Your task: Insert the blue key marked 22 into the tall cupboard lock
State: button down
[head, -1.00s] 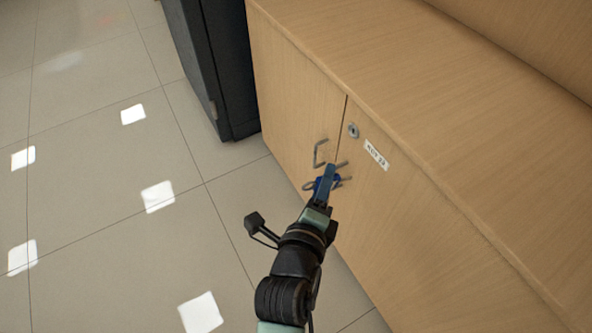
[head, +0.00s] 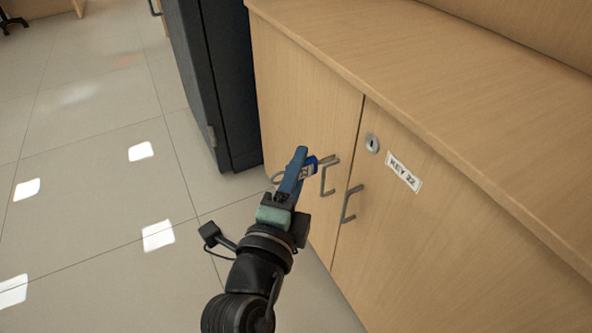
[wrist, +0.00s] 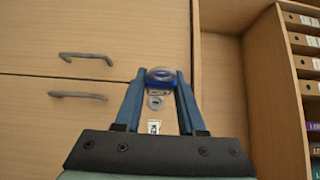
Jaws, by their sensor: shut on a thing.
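My gripper (head: 300,160) is shut on the blue key (head: 309,167). The key's metal shaft points right, toward the cupboard, and a ring hangs on its left side. In the wrist view the blue key head (wrist: 161,79) sits between the two blue fingertips. The number on it is too small to read. The lock (head: 372,143) is a round silver cylinder high on the right door, beside a white label reading KEY 22 (head: 403,170). It also shows between the fingers in the wrist view (wrist: 155,102). The key is left of the lock in the head view, apart from it.
Two metal handles, one on the left door (head: 326,181) and one on the right door (head: 347,205), stick out close to the key. A dark cabinet (head: 225,90) stands to the left. In the wrist view, shelves with binders (wrist: 305,60) are at the right.

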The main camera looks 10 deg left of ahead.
aim_at(333, 157)
jog(key=shift+w+d+r+p, duration=0.1)
jog(key=shift+w+d+p, duration=0.5)
jog(key=shift+d+p, duration=0.25)
jog(key=shift+w+d+f+p, duration=0.1)
jog(key=shift+w+d+p, duration=0.5)
jog(key=shift+d+p, duration=0.2)
jog(key=shift+w+d+r+p, duration=0.1)
jog(key=shift+w+d+p, duration=0.5)
jog(key=shift+d+p, duration=0.25)
jog(key=shift+w+d, duration=0.25)
jog(key=shift+d, duration=0.15)
jog(key=shift+w+d+b, duration=0.5)
jog(key=shift+w+d, duration=0.1)
jog(key=shift+d, duration=0.35)
dwell(2.8)
